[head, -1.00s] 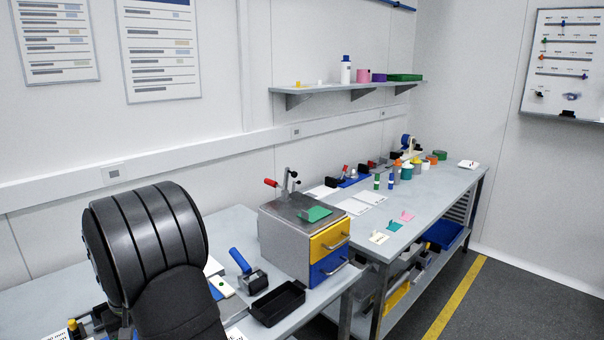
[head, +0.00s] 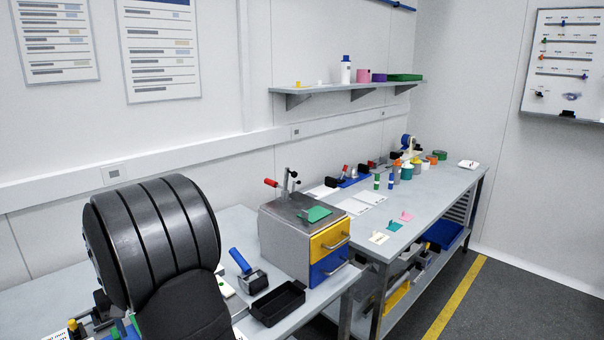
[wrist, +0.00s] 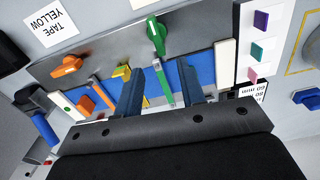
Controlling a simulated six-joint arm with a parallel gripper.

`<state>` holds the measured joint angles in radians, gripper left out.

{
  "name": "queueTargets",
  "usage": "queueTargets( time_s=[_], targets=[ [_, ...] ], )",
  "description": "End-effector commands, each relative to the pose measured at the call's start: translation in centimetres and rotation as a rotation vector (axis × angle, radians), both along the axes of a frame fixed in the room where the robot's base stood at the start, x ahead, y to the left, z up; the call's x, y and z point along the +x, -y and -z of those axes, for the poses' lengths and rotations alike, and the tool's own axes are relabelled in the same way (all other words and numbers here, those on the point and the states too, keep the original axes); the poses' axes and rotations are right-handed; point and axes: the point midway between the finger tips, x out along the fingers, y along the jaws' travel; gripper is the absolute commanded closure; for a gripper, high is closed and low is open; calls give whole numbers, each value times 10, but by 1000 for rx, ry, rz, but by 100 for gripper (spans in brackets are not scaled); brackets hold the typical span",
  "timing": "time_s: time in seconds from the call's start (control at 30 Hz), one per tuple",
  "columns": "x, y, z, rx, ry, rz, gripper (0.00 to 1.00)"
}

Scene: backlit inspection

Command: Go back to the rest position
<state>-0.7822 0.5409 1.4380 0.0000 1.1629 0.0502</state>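My gripper (wrist: 159,72) shows in the wrist view, its two blue-grey fingers apart with a clear gap between them. A green upright piece (wrist: 162,82) appears in line with the gap, apparently beyond the fingers; I see nothing clamped. The fingers point over a grey fixture (wrist: 100,60) with a blue panel, an orange knob (wrist: 68,66), a green knob (wrist: 156,36) and a yellow piece (wrist: 122,72). In the head view my own dark arm fills the lower left and hides the gripper.
A grey cabinet (head: 283,240) with yellow and blue drawers stands right of my arm. A black tray (head: 278,304) and a blue-handled tool (head: 240,261) lie in front. The far bench (head: 436,197) holds several bottles and cards. A shelf (head: 345,89) is on the wall.

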Motion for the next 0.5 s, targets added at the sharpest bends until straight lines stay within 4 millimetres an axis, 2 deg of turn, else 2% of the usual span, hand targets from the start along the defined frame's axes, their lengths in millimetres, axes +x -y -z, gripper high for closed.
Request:
queueTargets(
  time_s=[0.23, 0.5],
  targets=[
    [0, 0, 8, -1, -1, 0, 64],
    [0, 0, 47, -2, -2, 0, 64]
  ],
)
